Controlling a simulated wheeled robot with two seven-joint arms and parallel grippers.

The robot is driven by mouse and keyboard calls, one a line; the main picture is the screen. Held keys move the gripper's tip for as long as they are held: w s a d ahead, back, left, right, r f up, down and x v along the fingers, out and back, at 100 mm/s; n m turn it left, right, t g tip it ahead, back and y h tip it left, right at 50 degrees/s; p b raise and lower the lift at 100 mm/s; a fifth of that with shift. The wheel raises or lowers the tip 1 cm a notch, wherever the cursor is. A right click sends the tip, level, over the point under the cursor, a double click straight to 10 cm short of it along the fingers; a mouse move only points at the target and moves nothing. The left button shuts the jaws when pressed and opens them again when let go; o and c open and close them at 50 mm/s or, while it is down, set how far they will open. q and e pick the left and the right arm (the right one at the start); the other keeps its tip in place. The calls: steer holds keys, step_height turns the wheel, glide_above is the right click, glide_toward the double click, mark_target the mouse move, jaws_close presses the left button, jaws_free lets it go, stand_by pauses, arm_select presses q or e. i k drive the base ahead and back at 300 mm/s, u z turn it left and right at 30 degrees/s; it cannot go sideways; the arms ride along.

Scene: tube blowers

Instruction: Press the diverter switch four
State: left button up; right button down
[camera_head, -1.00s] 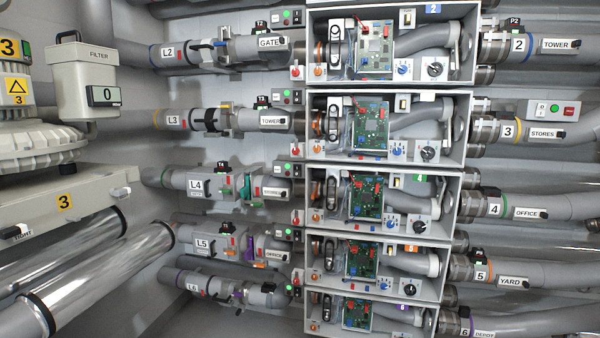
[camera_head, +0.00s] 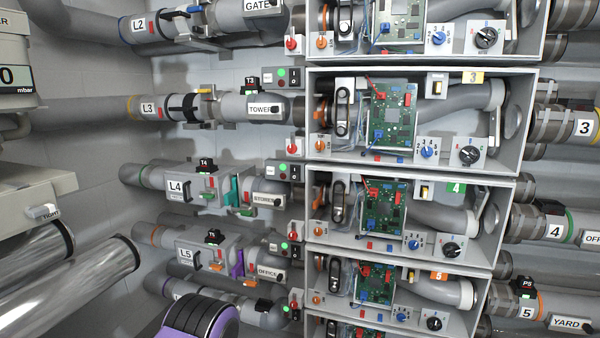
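Unit four is the open grey box with the green "4" tag (camera_head: 456,188), in the right middle of the head view. A small rocker switch (camera_head: 424,192) with a pale yellowish face sits at its top edge, left of the tag. Inside are a green circuit board (camera_head: 384,205), a blue knob (camera_head: 413,244) and a black dial (camera_head: 452,252). Left of the box, a small panel (camera_head: 283,172) has a green light and a black switch. No label shows which one is the diverter switch. Neither gripper's fingers show in the head view.
Similar boxes stand above and below, including one with a yellow "3" tag (camera_head: 473,77). Pipes labelled L4 (camera_head: 176,187) and L5 (camera_head: 187,254) run to the left. Steel cylinders (camera_head: 80,285) fill the lower left. The space before unit four looks clear.

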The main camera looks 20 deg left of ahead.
mark_target(294, 170)
steer(key=u, duration=0.4)
steer(key=i, duration=0.7)
steer(key=u, duration=1.05)
steer(key=i, duration=0.3)
steer(key=u, duration=0.25)
